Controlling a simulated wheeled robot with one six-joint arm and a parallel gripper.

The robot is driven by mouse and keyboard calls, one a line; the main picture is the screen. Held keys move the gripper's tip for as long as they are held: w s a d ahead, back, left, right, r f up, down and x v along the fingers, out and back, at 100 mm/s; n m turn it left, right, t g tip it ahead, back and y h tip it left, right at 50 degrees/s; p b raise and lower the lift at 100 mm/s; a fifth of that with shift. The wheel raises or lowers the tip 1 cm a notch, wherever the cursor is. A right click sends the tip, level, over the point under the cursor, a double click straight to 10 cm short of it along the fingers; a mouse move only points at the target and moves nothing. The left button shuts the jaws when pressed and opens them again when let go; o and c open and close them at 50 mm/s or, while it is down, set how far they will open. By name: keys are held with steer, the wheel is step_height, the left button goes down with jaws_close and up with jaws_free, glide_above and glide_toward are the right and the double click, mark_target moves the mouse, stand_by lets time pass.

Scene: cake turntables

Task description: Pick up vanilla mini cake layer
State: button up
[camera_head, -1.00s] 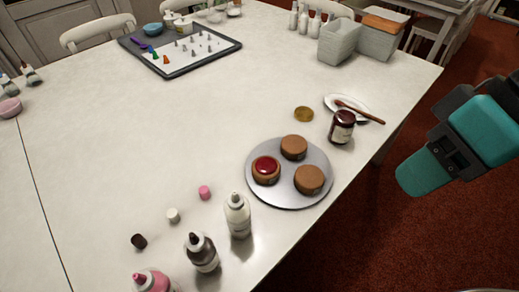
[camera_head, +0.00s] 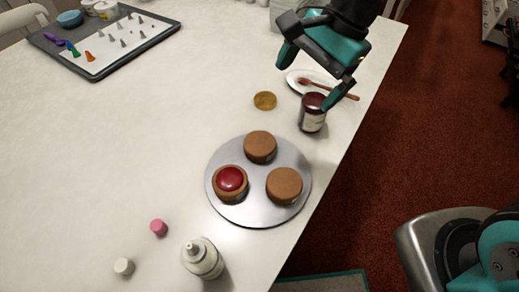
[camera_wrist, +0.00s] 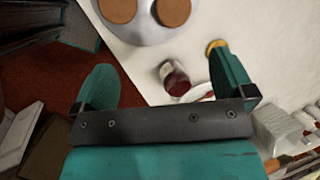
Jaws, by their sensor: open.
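Two plain brown mini cake layers sit on a round silver turntable (camera_head: 250,212), one at the back (camera_head: 260,147) and one at the front right (camera_head: 284,185). A third cake with a red glossy top (camera_head: 230,182) sits at the left. Nothing visible tells which layer is vanilla. My gripper (camera_head: 309,76) is open and empty, above the table near the jam jar, behind and right of the turntable. In the wrist view the two plain cakes (camera_wrist: 118,10) (camera_wrist: 174,11) show at the top edge, beyond the open fingers.
The jam jar (camera_head: 312,113) stands close below my gripper, next to a white plate with a brush (camera_head: 328,88). A gold disc (camera_head: 265,100) lies left of it. A white bottle (camera_head: 202,258) stands in front. The table's left middle is clear.

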steer(key=w+a+f+m+b, duration=0.1)
steer(key=w+f+m, duration=0.3)
steer(key=f+m, duration=0.2)
steer(key=b, duration=0.1)
glide_above(260, 142)
steer(key=d, duration=0.2)
step_height(260, 142, down, 10)
steer(key=shift+w+d, duration=0.1)
steer(key=shift+x, duration=3)
steer(key=shift+r, duration=0.1)
steer(key=c, duration=0.8)
